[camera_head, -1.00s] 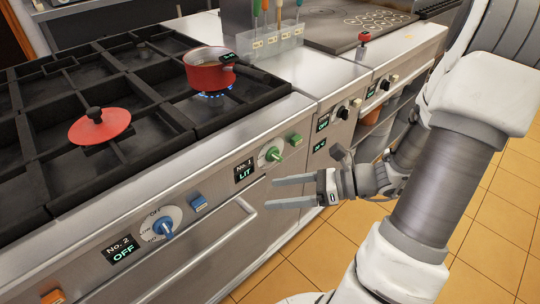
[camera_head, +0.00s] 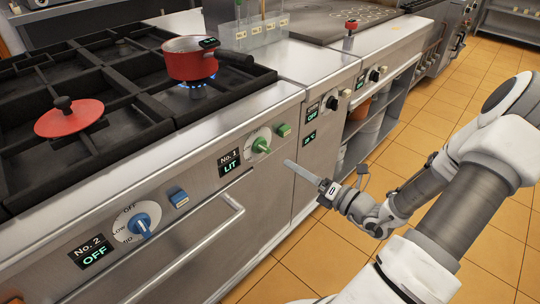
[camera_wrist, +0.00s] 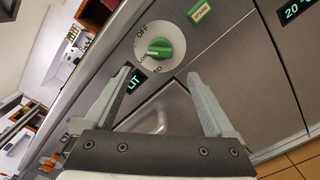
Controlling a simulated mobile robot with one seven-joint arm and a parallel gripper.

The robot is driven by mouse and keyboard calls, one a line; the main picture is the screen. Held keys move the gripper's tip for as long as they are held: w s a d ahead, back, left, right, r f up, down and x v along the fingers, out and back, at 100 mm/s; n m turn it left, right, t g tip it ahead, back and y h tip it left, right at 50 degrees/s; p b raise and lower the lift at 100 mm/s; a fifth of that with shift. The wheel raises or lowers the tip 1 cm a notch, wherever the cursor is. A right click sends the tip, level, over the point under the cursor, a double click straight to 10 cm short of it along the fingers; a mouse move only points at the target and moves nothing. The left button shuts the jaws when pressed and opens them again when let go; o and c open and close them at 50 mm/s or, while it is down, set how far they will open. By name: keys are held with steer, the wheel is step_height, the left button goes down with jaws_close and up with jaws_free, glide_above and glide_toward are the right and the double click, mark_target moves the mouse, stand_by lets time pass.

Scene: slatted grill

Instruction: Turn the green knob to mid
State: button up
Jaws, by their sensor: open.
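The green knob (camera_head: 261,145) sits on a pale round dial on the stove's front panel, beside a "No. 1 LIT" display (camera_head: 229,162). In the wrist view the knob (camera_wrist: 159,47) is just beyond the fingertips, its grip bar lying roughly across the picture. OFF, LOW and a partly hidden label ring it; I cannot tell the exact setting. My gripper (camera_wrist: 158,75) is open and empty, with the knob between and ahead of its fingers, apart from them. In the head view my gripper (camera_head: 289,163) is right of and below the knob, its fingers seen nearly edge-on.
A green button (camera_head: 284,130) is right of the knob. A blue knob (camera_head: 139,225) with a "No. 2 OFF" display is further left. An oven handle (camera_head: 190,255) juts out below. A red pot (camera_head: 190,60) stands over a blue flame. The tiled floor at right is open.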

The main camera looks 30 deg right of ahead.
mark_target(267, 150)
steer(key=b+x, duration=0.2)
steer(key=x, duration=0.8)
steer(key=shift+w+a+b, duration=0.1)
steer(key=shift+w+b, duration=0.2)
steer(key=c, duration=1.4)
